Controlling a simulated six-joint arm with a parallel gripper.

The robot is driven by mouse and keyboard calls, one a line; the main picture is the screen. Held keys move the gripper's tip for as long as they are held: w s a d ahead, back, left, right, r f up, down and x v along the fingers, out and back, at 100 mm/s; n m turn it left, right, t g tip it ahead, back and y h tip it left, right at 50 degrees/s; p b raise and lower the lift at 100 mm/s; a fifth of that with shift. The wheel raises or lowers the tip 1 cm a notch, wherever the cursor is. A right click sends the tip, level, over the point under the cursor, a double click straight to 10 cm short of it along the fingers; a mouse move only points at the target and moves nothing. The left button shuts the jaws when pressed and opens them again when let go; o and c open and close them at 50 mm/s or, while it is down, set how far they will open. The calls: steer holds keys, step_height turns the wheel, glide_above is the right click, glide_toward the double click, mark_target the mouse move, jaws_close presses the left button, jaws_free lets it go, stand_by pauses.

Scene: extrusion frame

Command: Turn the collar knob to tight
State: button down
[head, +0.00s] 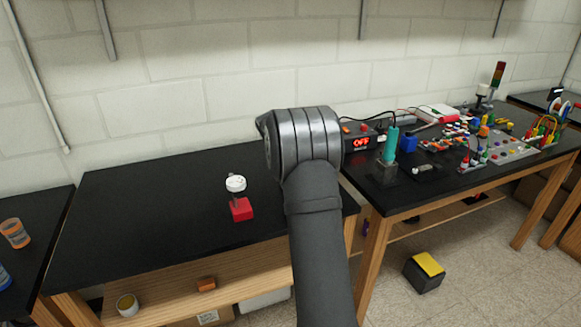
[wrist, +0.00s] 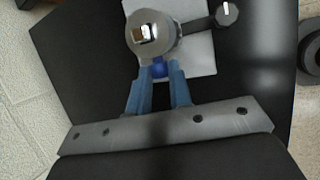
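In the wrist view a dark knob with a white mark (wrist: 227,14) sits at the end of a dark arm that reaches right from a round grey part (wrist: 150,38) with a bright metal centre. I take this dark knob for the collar knob, but cannot be sure. My gripper (wrist: 161,72) has two blue fingers with a gap between them, just below the round part. A small darker blue rounded thing shows at the fingertips. I cannot tell whether it is gripped or lies beyond them. In the head view my arm hides the gripper and this place.
A pale plate (wrist: 197,53) lies under the round part.

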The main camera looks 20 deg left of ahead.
steer(key=shift+s+d+t, duration=0.1)
steer(key=shift+t, duration=0.2)
steer(key=shift+s+d+m+t+y, duration=0.15)
steer(key=shift+m+t+y, duration=0.15)
steer(key=shift+t+y, duration=0.35)
steer(key=shift+s+d+f+m+t+y, duration=0.1)
steer(key=shift+f+m+t+y, duration=0.2)
steer(key=shift+t+y, duration=0.95)
steer(key=shift+t, duration=0.1)
steer(key=c, duration=1.3)
jaws_free()
steer(key=v, duration=1.7)
steer(key=shift+s+d, duration=0.15)
steer(key=shift+s, duration=0.1)
steer(key=shift+r, duration=0.1)
